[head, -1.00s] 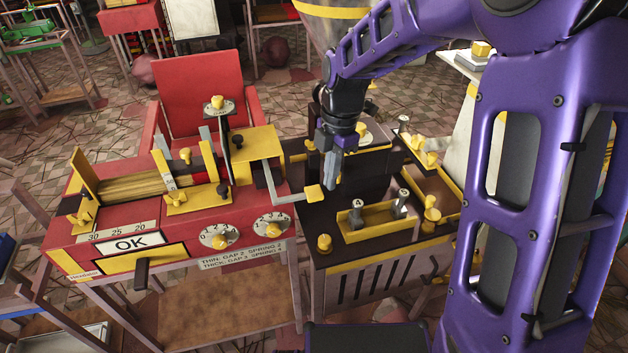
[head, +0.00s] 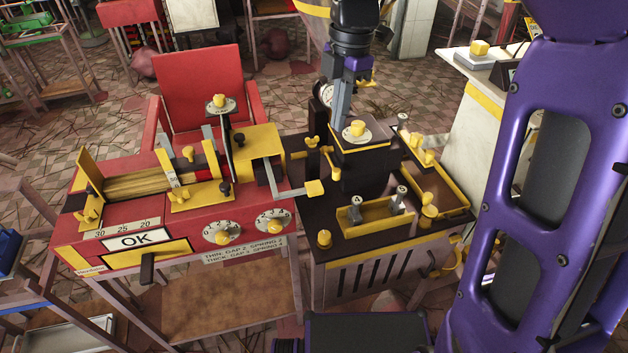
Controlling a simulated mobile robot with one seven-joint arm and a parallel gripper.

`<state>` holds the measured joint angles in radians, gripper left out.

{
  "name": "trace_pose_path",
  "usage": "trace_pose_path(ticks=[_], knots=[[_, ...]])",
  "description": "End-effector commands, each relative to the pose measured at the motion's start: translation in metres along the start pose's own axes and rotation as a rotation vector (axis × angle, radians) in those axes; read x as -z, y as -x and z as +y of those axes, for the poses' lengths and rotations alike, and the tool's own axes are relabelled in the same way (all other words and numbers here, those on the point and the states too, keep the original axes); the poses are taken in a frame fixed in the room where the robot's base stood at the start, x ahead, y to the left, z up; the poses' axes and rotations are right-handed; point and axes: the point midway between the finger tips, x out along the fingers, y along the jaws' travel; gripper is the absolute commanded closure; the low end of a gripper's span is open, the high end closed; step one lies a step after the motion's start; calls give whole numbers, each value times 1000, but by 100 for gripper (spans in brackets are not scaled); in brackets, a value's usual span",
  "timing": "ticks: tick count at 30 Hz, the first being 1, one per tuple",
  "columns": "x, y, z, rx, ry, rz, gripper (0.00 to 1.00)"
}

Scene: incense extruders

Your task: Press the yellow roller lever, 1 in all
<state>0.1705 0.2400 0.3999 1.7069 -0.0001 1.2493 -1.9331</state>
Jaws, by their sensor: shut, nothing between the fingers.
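A grey bent lever with a yellow end pad (head: 314,188) sticks out from the right side of the red machine (head: 190,222). It looks like the yellow roller lever, though the frames do not settle this. Its pad hangs over the left part of the dark machine's top. My gripper (head: 342,118) points down with its fingers shut and empty. It is above and behind the lever in the head view, close to a dial with a yellow knob (head: 357,128) on the dark block. I cannot tell whether the fingertips touch that block.
The dark machine (head: 355,275) carries yellow trays (head: 376,220), pegs and knobs around the lever. Its tall block (head: 365,170) stands right of the pad. The red machine has an upright black handle (head: 227,150), two front dials and an "OK" plate (head: 135,240).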

Motion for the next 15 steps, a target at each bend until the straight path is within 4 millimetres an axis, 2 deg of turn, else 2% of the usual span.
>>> trace_pose_path(ticks=[1,6,15], knots=[[0,10,0,-3,-1,-1,100],[0,26,0,-1,-1,0,100],[0,30,0,0,-1,1,100]])
